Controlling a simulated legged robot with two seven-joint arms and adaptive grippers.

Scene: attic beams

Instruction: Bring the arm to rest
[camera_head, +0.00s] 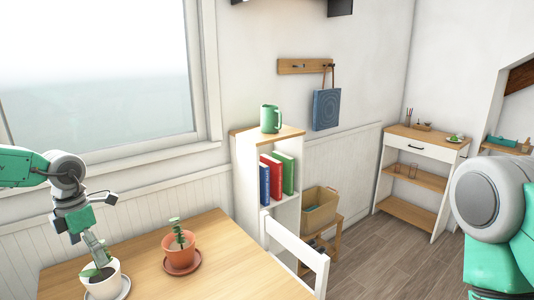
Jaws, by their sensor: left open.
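My left arm comes in from the left edge, and my left gripper (97,254) points down over the white pot (103,287) at the front of the table. The gripper is open, with its fingers close to the small green plant (90,273) in that pot. I cannot tell whether the fingers touch the leaves. My right arm (490,200) shows at the right edge as a grey joint and green links. My right gripper is not in view.
The wooden table (210,245) also holds a terracotta pot (180,256) with a plant on a saucer, right of the white pot. A white chair (300,245) stands at its right side. Behind are a bookshelf (248,190) with a green mug (270,119), and a window.

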